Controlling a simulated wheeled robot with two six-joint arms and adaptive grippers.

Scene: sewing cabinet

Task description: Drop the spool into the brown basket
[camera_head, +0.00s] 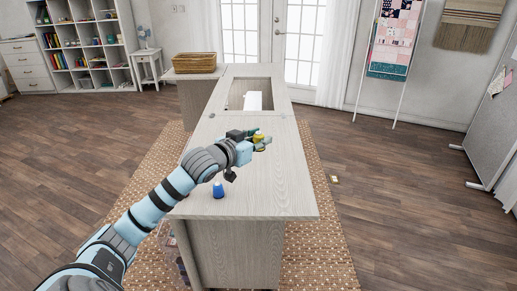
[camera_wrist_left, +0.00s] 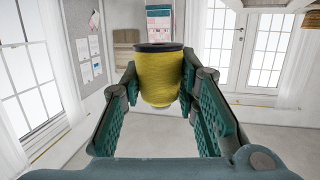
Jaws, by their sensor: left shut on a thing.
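A yellow spool (camera_wrist_left: 160,78) with dark ends is between the fingers of my left gripper (camera_wrist_left: 160,85) in the left wrist view. The left gripper is shut on it. In the head view the yellow spool (camera_head: 258,138) shows at the tip of my left arm, above the cabinet top. The brown basket (camera_head: 195,63) is woven and sits at the far left end of the cabinet, beyond the gripper and apart from it. Its inside is mostly hidden by its rim. My right gripper is not in view.
A blue spool (camera_head: 218,190) stands on the near part of the pale wooden cabinet top (camera_head: 270,195). A rectangular opening (camera_head: 250,93) with a white object inside lies in the cabinet top near the basket.

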